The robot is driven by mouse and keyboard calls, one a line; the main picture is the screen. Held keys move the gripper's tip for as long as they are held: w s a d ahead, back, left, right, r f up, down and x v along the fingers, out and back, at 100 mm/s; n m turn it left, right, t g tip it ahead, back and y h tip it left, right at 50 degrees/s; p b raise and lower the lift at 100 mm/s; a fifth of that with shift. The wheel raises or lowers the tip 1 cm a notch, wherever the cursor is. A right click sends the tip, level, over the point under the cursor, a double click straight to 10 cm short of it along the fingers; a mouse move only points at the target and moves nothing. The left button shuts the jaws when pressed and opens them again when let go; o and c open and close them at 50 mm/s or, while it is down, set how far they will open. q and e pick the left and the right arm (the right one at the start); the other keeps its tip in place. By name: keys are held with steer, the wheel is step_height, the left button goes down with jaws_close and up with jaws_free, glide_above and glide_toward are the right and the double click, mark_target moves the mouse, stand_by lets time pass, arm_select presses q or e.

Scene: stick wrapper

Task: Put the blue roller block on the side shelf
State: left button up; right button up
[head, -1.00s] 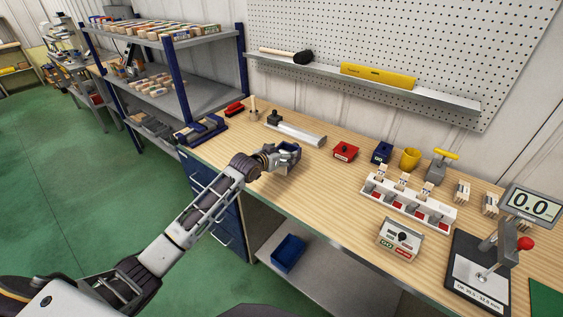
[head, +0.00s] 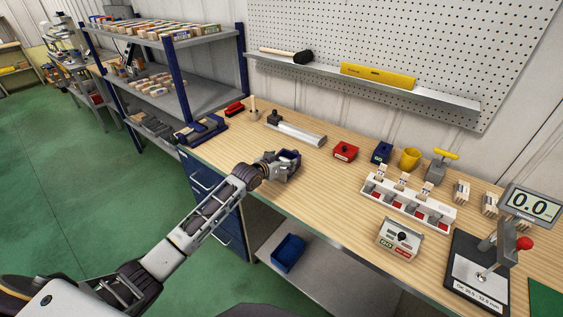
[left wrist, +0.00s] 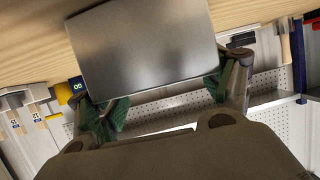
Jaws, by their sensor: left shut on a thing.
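My left gripper (head: 279,166) is over the wooden bench top, left of the red box. It is shut on a block (head: 293,157), which looks dark blue in the head view and is partly covered by the fingers. In the left wrist view the block shows a broad, flat grey face (left wrist: 145,45) between the green-padded fingers (left wrist: 165,100). I take it to be the blue roller block; its rollers are not clear. Whether it touches the bench I cannot tell. The side shelf (head: 210,98), a grey rack with blue posts, stands beyond the bench's left end. My right gripper is not in view.
A long metal bar (head: 298,134) lies behind my gripper. A red box (head: 345,151) and a small blue box (head: 381,152) stand to the right. The rack's upper levels carry several small items.

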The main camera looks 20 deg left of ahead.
arm_select(q)
steer(key=shift+r, duration=0.1)
steer(key=o, duration=1.9)
steer(key=shift+o, duration=0.2)
steer(key=shift+s, duration=0.1)
steer(key=v, duration=1.2)
